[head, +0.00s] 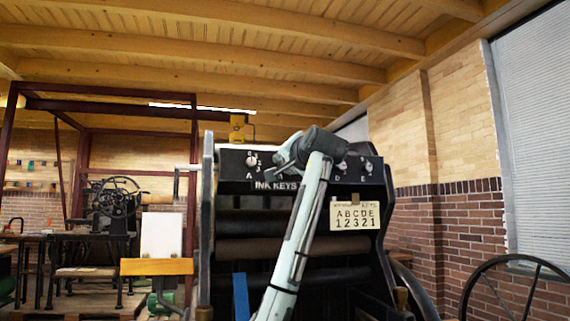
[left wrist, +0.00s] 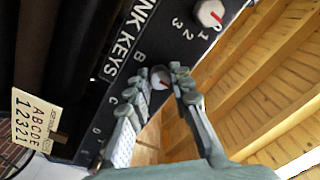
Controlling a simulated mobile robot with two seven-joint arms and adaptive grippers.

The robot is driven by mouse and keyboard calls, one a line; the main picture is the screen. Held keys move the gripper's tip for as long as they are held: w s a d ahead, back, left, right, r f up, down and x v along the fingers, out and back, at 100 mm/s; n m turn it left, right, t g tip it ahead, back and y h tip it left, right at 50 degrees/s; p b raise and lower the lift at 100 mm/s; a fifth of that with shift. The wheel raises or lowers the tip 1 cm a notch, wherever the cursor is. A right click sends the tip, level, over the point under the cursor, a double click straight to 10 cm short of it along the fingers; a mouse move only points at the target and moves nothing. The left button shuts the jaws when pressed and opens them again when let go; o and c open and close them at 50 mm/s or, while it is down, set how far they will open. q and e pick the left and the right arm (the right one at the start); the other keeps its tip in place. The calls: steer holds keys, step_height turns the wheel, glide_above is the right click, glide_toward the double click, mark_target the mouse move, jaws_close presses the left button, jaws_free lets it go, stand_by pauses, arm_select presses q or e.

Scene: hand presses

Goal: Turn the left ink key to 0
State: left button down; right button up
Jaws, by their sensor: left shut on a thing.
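The press (head: 275,250) stands in the middle of the head view, with a dark ink key panel (head: 228,163) across its top. The leftmost ink key, A (head: 251,160), is a pale knob at the panel's left end, clear of my gripper. It also shows at the top of the left wrist view (left wrist: 209,13), with a red pointer and the digits 1, 2, 3 beside it; its setting is unclear. My left gripper (head: 289,156) is at the panel, right of key A. In the left wrist view its fingers (left wrist: 164,85) are shut on key B (left wrist: 161,78). My right gripper is out of view.
Keys D (head: 342,167) and E (head: 369,167) are to the right of my arm. A card (head: 355,216) reading ABCDE 12321 hangs below the panel. A wheel (head: 515,290) stands at the right by the brick wall. Another machine (head: 112,205) is far left.

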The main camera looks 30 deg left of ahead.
arm_select(q)
steer(key=c, duration=1.3)
jaws_free()
steer(key=shift+c, duration=0.2)
steer(key=v, duration=1.2)
